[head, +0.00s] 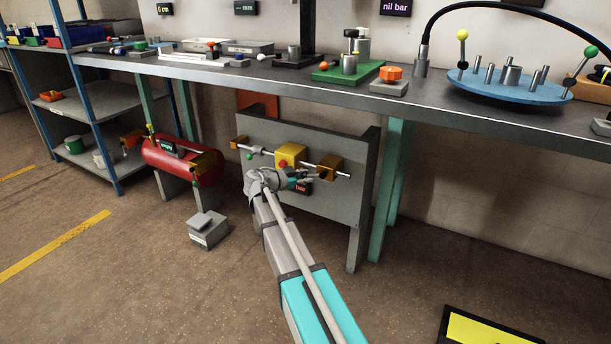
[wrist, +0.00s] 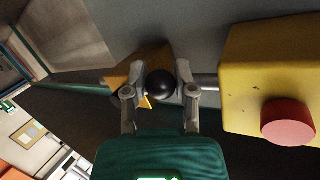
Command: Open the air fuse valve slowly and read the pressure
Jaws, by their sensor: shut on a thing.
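My gripper (head: 316,176) is at the right part of the upright grey panel (head: 345,206) under the bench. In the wrist view my gripper (wrist: 161,84) is shut on a black ball knob (wrist: 160,84), with one finger on each side. An orange-yellow block (wrist: 122,76) shows behind the knob; it is the right-hand block (head: 329,164) on the panel's pipe in the head view. A pressure display (head: 302,188) with red "bar" lettering is partly hidden by my gripper, and its number is not readable. Which part is the air fuse valve is not labelled.
A yellow box (head: 291,154) with a red button (head: 283,163) sits mid-panel, close beside my gripper. A red tank (head: 182,161) stands to the left. A grey pedal-like block (head: 208,231) is on the floor. The bench (head: 300,88) overhangs the panel.

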